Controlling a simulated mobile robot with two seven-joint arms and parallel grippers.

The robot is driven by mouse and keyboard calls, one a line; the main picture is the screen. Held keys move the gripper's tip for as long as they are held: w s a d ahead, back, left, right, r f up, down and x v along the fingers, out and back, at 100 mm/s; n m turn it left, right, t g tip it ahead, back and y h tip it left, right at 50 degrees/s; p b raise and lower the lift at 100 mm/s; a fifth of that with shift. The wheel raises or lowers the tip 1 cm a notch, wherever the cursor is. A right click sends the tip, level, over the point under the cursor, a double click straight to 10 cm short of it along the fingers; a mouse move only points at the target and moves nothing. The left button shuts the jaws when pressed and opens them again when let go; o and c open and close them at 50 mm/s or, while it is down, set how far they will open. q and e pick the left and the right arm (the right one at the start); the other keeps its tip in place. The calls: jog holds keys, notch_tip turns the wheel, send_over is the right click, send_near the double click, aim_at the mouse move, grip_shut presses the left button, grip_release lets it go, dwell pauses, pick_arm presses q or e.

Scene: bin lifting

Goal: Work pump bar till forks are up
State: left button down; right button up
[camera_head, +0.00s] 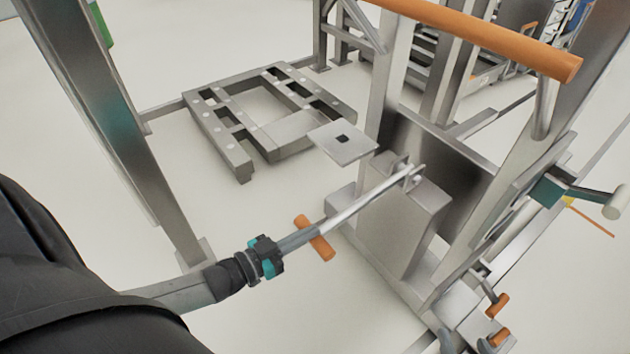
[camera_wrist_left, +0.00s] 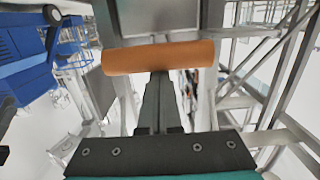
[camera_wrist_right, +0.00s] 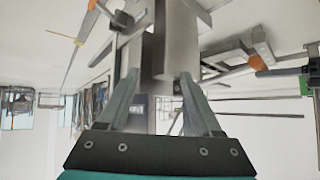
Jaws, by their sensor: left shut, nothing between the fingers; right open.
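The pump bar (camera_head: 358,198) slants out of the grey pump housing (camera_head: 395,230) toward the lower left in the head view. It ends in an orange crosspiece (camera_head: 322,246), which fills the upper middle of the left wrist view (camera_wrist_left: 190,56). My left gripper (camera_head: 300,238) is shut, with its tips right at this crosspiece and nothing between the fingers. In the left wrist view its fingers (camera_wrist_left: 158,85) meet the bar's underside; I cannot tell if they touch. My right gripper (camera_wrist_right: 160,88) is open and empty in its wrist view, with grey metal structure beyond. I cannot make out the forks clearly.
A grey slotted frame (camera_head: 238,158) lies low on the floor beyond the pump. An orange push bar (camera_head: 480,35) crosses the top right. A crank with a pale knob (camera_head: 616,203) sticks out at right. Small orange grips (camera_head: 497,304) sit low right. Floor at centre bottom is clear.

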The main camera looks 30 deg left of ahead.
pick_arm(q)
jog(key=shift+s+d+f+g, duration=0.1)
jog(key=shift+s+f+g, duration=0.15)
jog(key=shift+f, duration=0.3)
jog(key=shift+s+f+g, duration=0.15)
jog(key=shift+s+f, duration=0.1)
jog(key=shift+f, duration=0.25)
pick_arm(e)
jog(key=shift+d, duration=0.1)
pick_arm(q)
jog(key=shift+t, duration=0.4)
jog(key=r+p, duration=0.2)
jog(key=r, duration=0.1)
jog(key=w+r+p, duration=0.1)
jog(key=r+p, duration=0.1)
jog(key=r, duration=0.1)
jog(key=shift+w+d+r+p, duration=0.1)
jog(key=shift+r+p, duration=0.1)
jog(key=shift+p, duration=0.15)
jog(key=s+a+f, duration=0.2)
jog(key=s+a, duration=0.2)
jog(key=s, duration=0.5)
jog(key=shift+f+p, duration=0.35)
jog(key=shift+f, duration=0.05)
pick_arm(e)
jog(key=s+d+f+g+h, duration=0.2)
jog(key=s+d+f+g, duration=0.2)
jog(key=s+g, duration=0.1)
jog(key=shift+s+d+f+m+g+h, duration=0.3)
jog(key=shift+s+d+f, duration=0.1)
